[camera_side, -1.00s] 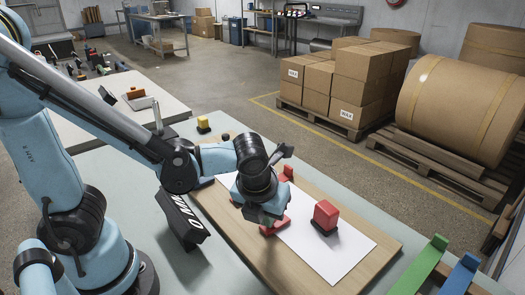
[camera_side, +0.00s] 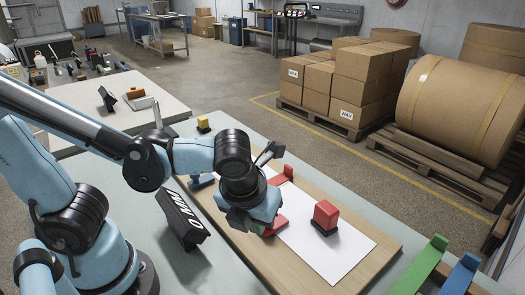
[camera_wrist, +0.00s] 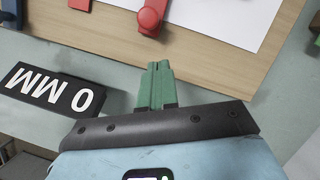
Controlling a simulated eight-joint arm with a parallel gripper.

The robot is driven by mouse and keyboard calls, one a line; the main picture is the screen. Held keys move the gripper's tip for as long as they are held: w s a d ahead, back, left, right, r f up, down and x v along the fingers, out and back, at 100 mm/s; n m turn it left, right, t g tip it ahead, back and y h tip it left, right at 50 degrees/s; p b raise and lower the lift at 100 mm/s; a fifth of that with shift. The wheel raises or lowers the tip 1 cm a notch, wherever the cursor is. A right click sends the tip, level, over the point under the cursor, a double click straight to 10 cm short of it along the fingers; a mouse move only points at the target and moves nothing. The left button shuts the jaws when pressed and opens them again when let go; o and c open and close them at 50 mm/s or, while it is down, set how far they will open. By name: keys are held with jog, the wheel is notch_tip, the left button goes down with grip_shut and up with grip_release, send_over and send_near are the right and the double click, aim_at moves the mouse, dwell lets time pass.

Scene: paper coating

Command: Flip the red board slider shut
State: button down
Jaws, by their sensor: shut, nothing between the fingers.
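A red slider with a round knob (camera_wrist: 148,15) lies on the wooden board (camera_wrist: 190,60), at the top of the wrist view. In the side view its red part (camera_side: 275,224) shows just right of my gripper, which partly covers it. My gripper has green fingers (camera_wrist: 158,66) pressed together with nothing between them. They point toward the red slider and stay apart from it in the wrist view. In the side view, my gripper (camera_side: 248,222) hangs over the board's left edge, and its fingertips are mostly hidden.
A white paper sheet (camera_side: 335,255) lies on the board with a red block (camera_side: 326,212) on it. Another red piece (camera_side: 284,174) stands at the far side. A blue piece (camera_side: 202,181) is at the left. A black "0 MM" sign (camera_side: 183,217) stands beside the board.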

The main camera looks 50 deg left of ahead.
jog(key=v, duration=0.7)
jog(key=shift+r, duration=0.25)
